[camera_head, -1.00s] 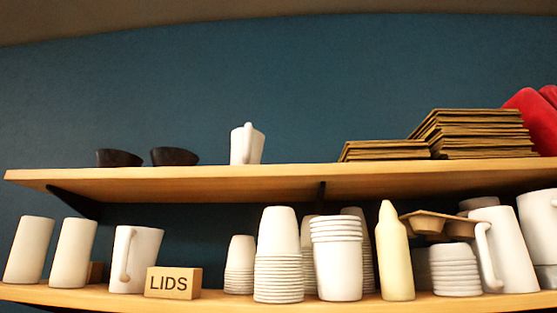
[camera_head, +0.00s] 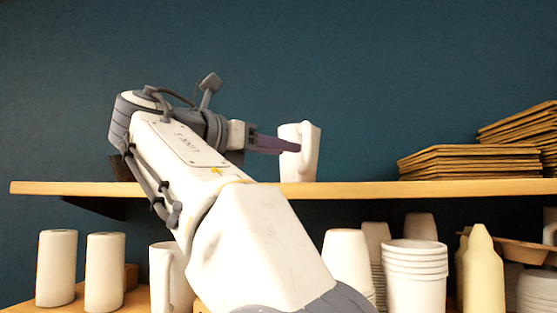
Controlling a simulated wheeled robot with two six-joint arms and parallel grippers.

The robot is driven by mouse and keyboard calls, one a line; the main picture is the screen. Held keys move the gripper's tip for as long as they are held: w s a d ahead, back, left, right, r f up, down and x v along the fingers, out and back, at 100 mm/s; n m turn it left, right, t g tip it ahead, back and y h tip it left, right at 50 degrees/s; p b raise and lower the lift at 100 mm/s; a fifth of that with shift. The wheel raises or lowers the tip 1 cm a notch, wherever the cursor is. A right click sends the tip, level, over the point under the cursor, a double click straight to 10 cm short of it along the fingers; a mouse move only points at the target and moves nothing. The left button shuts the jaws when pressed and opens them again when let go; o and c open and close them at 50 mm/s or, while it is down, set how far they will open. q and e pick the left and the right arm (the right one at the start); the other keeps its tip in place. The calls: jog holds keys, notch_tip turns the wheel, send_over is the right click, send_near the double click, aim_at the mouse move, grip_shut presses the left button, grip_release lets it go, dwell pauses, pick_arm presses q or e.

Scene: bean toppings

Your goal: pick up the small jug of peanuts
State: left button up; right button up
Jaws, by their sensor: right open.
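A small white jug (camera_head: 306,160) with a handle stands upright on the upper shelf, near the middle of the view. Its inside is hidden from this low angle, so I cannot see any peanuts. My right gripper (camera_head: 294,146) is open and reaches in from the left at the jug's height. A dark purple finger overlaps the jug's upper left side. I cannot tell whether it touches the jug. My left gripper is not in view.
The upper shelf (camera_head: 360,187) holds stacked brown cardboard (camera_head: 470,162) at the right. A dark bowl (camera_head: 123,169) is mostly behind my arm. Several cups (camera_head: 415,275) and a pale bottle (camera_head: 483,270) stand below. The shelf between jug and cardboard is clear.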

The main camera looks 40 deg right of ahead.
aim_at(312, 147)
jog(key=d, duration=0.3)
jog(key=s+d, duration=0.1)
jog(key=d, duration=0.1)
jog(key=shift+d+r+p, duration=0.2)
jog(key=shift+p, duration=0.1)
jog(key=d, duration=0.1)
jog(key=d+p, duration=0.1)
jog(key=d, duration=0.1)
jog(key=d+p, duration=0.1)
jog(key=shift+w+d+r, duration=0.1)
jog(key=shift+d+r, duration=0.05)
jog(key=shift+r, duration=0.2)
jog(key=shift+d+f, duration=0.15)
jog(key=shift+d, duration=0.3)
grip_shut()
